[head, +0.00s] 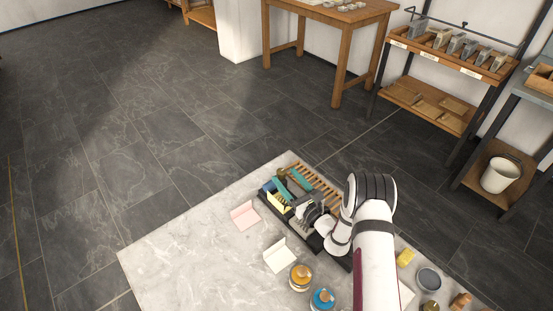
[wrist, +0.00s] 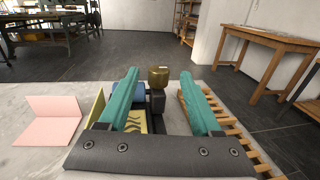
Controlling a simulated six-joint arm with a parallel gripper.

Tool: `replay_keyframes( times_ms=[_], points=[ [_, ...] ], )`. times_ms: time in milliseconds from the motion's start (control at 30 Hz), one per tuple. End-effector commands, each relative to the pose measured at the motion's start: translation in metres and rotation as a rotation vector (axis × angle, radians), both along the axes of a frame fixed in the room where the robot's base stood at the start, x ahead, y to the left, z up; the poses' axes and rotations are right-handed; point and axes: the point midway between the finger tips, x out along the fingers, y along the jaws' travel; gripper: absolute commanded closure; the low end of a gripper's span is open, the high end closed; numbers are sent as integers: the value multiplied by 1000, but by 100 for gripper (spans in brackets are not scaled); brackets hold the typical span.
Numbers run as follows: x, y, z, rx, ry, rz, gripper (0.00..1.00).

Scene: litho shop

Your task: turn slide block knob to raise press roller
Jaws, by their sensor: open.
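A brass-coloured knob (wrist: 158,77) stands on a dark upright post (wrist: 157,100) in the wrist view. I take it for the slide block knob. My gripper (wrist: 158,73) is open, with one teal finger to the left of the knob and one to the right. Gaps show on both sides, and the knob appears beyond or level with the fingertips; the exact depth is unclear. In the head view my gripper (head: 283,180) reaches over the small dark-framed press (head: 265,200), and my arm hides part of it. I cannot make out the press roller.
A slatted wooden rack (head: 320,184) runs along the press's right side, close to my right finger. Pink folded card (head: 244,215), white folded card (head: 281,256), and orange (head: 300,276) and blue (head: 322,299) jars stand on the pale table (head: 190,255). Its left part is clear.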

Motion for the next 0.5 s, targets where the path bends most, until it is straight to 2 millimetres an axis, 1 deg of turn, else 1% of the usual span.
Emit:
replay_keyframes(
  times_ms=[200,300,400,500],
  points=[
    [35,28,1,1,-2,5,35],
    [47,36,1,0,-1,6,35],
    [52,40,1,1,1,4,35],
    [53,40,1,1,1,4,35]
  ],
)
